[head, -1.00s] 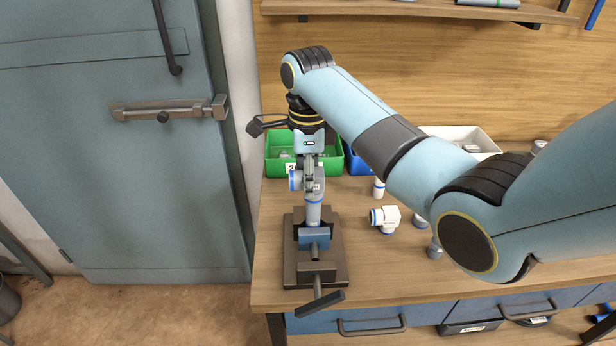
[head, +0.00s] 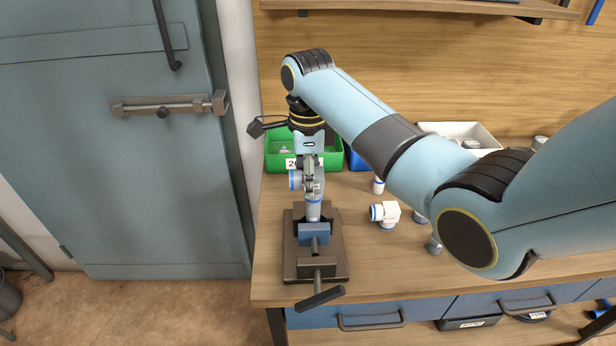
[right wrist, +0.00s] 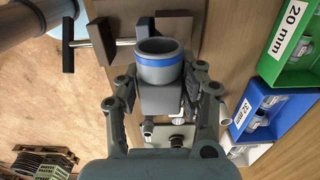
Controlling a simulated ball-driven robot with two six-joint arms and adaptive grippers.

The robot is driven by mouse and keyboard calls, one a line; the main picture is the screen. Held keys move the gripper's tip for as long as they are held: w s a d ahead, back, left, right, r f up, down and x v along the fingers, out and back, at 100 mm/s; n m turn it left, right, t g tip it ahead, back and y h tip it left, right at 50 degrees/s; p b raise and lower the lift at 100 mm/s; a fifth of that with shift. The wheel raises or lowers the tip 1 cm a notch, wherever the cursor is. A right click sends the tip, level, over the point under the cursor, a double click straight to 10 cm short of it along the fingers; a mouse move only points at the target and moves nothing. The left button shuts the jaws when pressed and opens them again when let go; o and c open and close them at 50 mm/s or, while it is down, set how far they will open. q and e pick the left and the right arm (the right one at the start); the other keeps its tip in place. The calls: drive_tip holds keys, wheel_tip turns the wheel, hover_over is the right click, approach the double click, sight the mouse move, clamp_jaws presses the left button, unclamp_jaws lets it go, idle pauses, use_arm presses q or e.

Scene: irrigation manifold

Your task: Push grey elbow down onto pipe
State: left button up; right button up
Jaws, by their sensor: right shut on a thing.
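The grey elbow (head: 319,181) has a blue ring on its side opening, which faces left in the head view. It also shows in the right wrist view, with its blue-ringed opening (right wrist: 160,66) toward the camera. My right gripper (head: 309,172) comes from above and is shut on the elbow; its fingers flank it in the wrist view. The elbow is at the top of the upright pipe (head: 313,212), and a short length of pipe shows below it. How deep the pipe sits inside is hidden. The pipe stands in a dark vise (head: 294,262) with blue jaws. My left gripper is not in view.
A white tee fitting (head: 388,213) and several other fittings lie right of the vise on the wooden bench (head: 385,272). A green bin (head: 275,162) stands behind the elbow, with a blue bin (head: 356,161) and a white box (head: 488,139) farther right.

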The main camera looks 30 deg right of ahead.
drive_tip(key=shift+s+f, duration=0.1)
drive_tip(key=shift+f, duration=0.65)
idle(0.4)
drive_tip(key=o, duration=1.6)
drive_tip(key=shift+c, duration=0.2)
drive_tip(key=shift+r, duration=0.1)
drive_tip(key=shift+r, duration=3.4)
clamp_jaws()
drive_tip(key=shift+f, duration=0.1)
drive_tip(key=shift+f+b, duration=0.3)
drive_tip(key=shift+f, duration=1.05)
